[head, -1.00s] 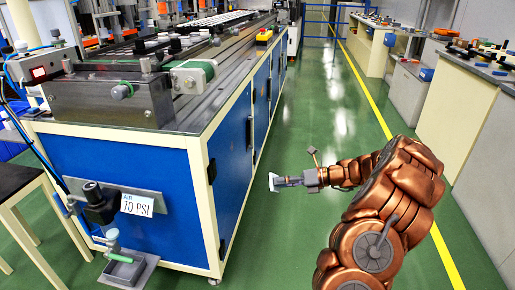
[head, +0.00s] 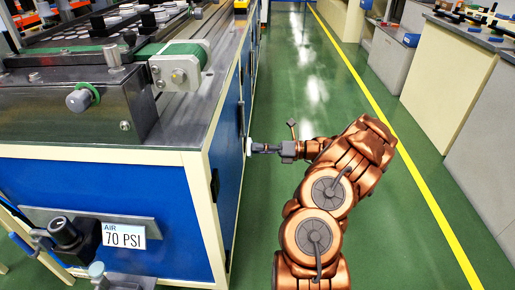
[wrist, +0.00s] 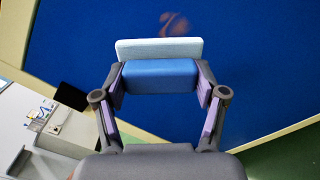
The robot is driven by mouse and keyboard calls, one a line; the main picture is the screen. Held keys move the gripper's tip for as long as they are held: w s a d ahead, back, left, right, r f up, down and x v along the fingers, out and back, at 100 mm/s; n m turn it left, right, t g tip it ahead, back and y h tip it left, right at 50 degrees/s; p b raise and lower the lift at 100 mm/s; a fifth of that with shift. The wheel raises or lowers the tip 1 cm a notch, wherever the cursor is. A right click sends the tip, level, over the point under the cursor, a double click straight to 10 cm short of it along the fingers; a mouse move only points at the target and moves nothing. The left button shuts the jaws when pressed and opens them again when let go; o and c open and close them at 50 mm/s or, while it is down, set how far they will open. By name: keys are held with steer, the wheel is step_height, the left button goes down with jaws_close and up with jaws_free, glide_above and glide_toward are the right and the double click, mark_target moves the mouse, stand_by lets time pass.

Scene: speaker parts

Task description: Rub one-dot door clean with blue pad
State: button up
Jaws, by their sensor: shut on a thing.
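My gripper (head: 262,147) is shut on the blue pad (wrist: 160,76), which has a pale front layer (wrist: 160,48). The pad sits between both fingers in the wrist view. Its pale edge (head: 248,147) shows beside the machine's blue side in the head view. A blue door panel (wrist: 260,70) fills much of the wrist view, with a brown smudge (wrist: 174,24) just beyond the pad's upper edge. I cannot tell whether the pad touches the panel. No dot marks are readable, so I cannot tell which door this is.
The long machine (head: 100,155) with a metal top stands on the left, with an air gauge sign (head: 124,236) on its near end. The green floor aisle (head: 330,85) is clear, edged by a yellow line. Grey and cream cabinets (head: 440,85) line the right.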

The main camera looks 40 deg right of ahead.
mark_target(229, 140)
steer(key=b+x, duration=0.3)
steer(key=x, duration=0.2)
steer(key=shift+a+b, duration=0.1)
steer(key=shift+b, duration=0.2)
stand_by(0.5)
steer(key=shift+p+x, duration=0.65)
steer(key=shift+x, duration=0.35)
stand_by(0.4)
steer(key=shift+w+d+r+p, duration=0.2)
steer(key=shift+w+d+p, duration=0.25)
steer(key=shift+p, duration=0.45)
steer(key=shift+w+d+p, duration=0.8)
steer(key=shift+w+p, duration=0.05)
steer(key=shift+p, duration=0.35)
steer(key=shift+w+d+f, duration=0.15)
steer(key=shift+f, duration=0.05)
